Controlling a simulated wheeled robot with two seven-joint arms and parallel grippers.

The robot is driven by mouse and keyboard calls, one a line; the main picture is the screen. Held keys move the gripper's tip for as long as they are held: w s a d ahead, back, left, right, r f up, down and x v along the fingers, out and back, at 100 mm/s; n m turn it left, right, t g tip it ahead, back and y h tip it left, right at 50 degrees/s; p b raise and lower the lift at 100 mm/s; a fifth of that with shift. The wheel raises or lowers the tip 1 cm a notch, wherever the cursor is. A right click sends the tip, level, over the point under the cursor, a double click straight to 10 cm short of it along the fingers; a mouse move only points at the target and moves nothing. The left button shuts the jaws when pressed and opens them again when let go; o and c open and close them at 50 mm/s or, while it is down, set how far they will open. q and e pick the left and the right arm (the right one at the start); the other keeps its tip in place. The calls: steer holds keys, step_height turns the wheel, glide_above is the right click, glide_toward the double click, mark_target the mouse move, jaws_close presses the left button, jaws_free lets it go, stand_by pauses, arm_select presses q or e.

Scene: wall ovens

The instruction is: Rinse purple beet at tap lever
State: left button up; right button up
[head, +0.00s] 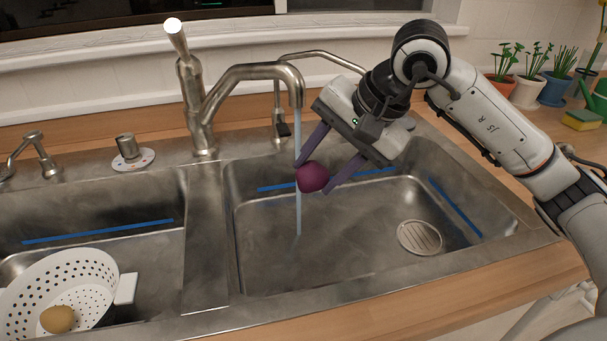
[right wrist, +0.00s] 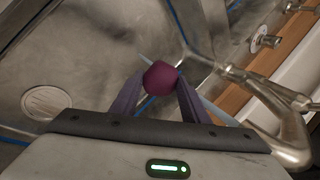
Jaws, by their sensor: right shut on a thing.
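The purple beet (head: 312,177) is held between the fingers of my right gripper (head: 318,176), above the right sink basin (head: 350,245). The beet also shows in the right wrist view (right wrist: 160,78) between the two fingertips. The faucet (head: 255,72) has its spout over the basin, and a stream of water (head: 298,215) runs down from it. The stream meets the beet at its left side. The tap lever (head: 175,37) stands raised on the faucet body at the left. My left gripper is not in view.
A white colander (head: 92,270) with a brown potato-like item (head: 58,319) sits in the left basin. A thinner second tap (head: 279,110) stands behind my right gripper. Potted plants (head: 553,88) and a sponge (head: 582,120) stand on the counter at the right. The right basin floor is clear.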

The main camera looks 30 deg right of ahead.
steer(key=s+b, duration=0.2)
steer(key=s, duration=0.4)
steer(key=shift+s+a, duration=0.4)
steer(key=shift+a, duration=0.05)
stand_by(1.1)
steer(key=s+r+p, duration=0.2)
steer(key=s+r, duration=0.2)
steer(key=s, duration=0.1)
steer(key=shift+a, duration=0.35)
stand_by(0.3)
